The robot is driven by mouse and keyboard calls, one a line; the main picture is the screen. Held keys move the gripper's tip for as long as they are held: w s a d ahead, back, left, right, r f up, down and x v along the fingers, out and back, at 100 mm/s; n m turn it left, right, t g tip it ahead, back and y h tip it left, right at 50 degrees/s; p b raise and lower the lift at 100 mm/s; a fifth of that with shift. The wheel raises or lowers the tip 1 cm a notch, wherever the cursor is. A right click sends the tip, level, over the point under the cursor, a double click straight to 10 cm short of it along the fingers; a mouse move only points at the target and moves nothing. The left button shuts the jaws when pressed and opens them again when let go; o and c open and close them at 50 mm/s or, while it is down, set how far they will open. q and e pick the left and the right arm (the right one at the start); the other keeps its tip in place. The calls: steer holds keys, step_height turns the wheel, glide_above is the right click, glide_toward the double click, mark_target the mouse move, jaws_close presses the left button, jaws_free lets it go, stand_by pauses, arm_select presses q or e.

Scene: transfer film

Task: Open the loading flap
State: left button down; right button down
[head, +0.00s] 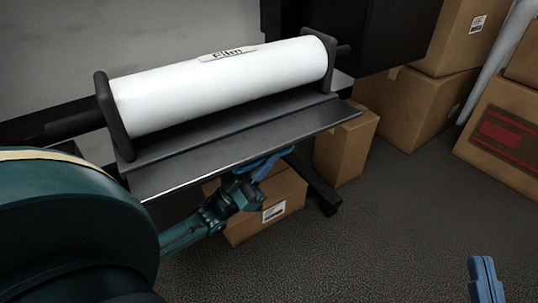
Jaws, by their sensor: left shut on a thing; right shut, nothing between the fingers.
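The loading flap (235,147) is a dark grey plate with a bright front edge. It juts out below a white film roll (225,85), which is held between two dark end brackets. My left gripper (258,166) is at the flap's front edge, right of its middle, with blue fingers partly hidden under the flap. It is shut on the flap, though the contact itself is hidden. My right gripper (484,280) shows only as blue fingers at the bottom right, shut and empty, well away from the flap.
Cardboard boxes stand under the flap (268,210), beside its right end (345,145) and stacked at the back right (425,105). A dark stand foot (325,195) reaches the floor. The grey floor (385,225) at the front right is clear.

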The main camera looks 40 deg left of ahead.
arm_select(q)
steer(key=shift+d+f, duration=0.1)
stand_by(0.3)
steer(key=c, duration=1.7)
jaws_free()
steer(key=v, duration=1.3)
arm_select(e)
steer(key=shift+f, duration=0.35)
arm_select(q)
steer(key=shift+s, duration=0.1)
arm_select(e)
steer(key=shift+r, duration=0.1)
